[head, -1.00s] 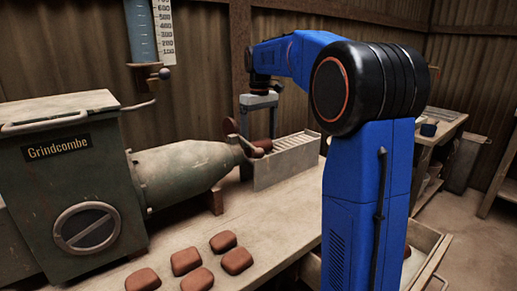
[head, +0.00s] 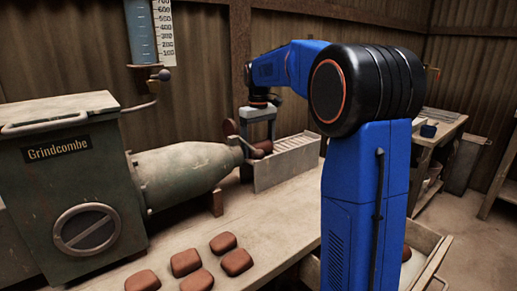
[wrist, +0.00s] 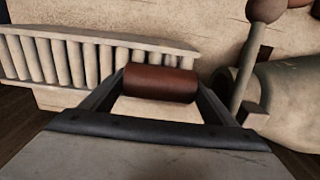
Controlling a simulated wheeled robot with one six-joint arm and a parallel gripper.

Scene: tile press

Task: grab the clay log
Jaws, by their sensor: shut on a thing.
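The clay log is a short reddish-brown cylinder. In the head view the log (head: 263,147) lies between the extruder's nozzle end and the slatted rack, under my gripper (head: 257,135). In the wrist view the log (wrist: 161,83) lies crosswise between the two fingers of my gripper (wrist: 163,82), with a finger at each end. My gripper is shut on it. From the head view the fingers' contact is too small to see clearly.
The grey-green extruder (head: 185,175) stands left of my gripper, with a knobbed lever (wrist: 249,55) close by. The slatted rack (head: 288,160) is just right. Several brown clay blocks (head: 187,262) lie on the pale bench (head: 255,225), whose middle is mostly clear.

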